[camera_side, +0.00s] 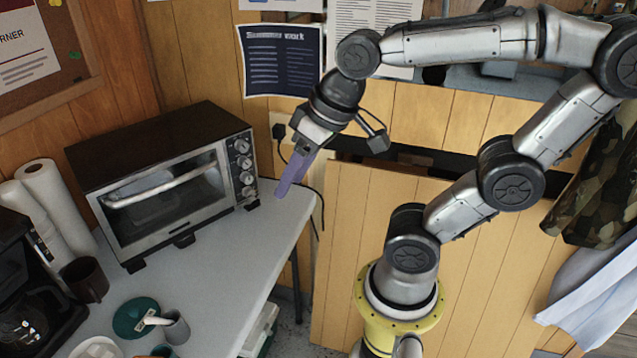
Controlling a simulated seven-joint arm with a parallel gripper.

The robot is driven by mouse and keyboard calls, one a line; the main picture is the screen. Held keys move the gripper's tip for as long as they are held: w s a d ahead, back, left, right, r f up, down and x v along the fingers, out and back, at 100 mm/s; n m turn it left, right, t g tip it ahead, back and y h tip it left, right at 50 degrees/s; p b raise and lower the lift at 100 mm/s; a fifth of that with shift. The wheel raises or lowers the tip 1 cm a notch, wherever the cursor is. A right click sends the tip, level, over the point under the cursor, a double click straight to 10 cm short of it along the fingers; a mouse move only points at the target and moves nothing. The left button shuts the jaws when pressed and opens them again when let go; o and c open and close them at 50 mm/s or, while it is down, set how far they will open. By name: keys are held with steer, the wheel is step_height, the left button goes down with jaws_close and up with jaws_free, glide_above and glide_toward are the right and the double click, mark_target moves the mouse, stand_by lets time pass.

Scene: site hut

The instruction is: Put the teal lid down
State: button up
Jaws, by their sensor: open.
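The teal lid (129,317) is at the lower left in the side view, on the grey-white table (215,285), left of a small grey cup (177,329). A pale stick-like piece overlaps its right side. I cannot tell whether the lid lies flat on the table or on something.
A black toaster oven (160,185) stands at the back of the table. A dark mug (85,280), paper rolls (47,190) and a coffee maker (25,305) crowd the left. A white dish (97,349) is at the bottom. The table's right part is clear.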

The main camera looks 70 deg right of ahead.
steer(key=shift+n+t+h, duration=0.3)
steer(key=shift+n, duration=0.6)
steer(key=s, duration=0.1)
steer(key=s+f, duration=0.1)
steer(key=s+d, duration=0.1)
steer(key=shift+s+f, duration=0.3)
steer(key=shift+s, duration=0.1)
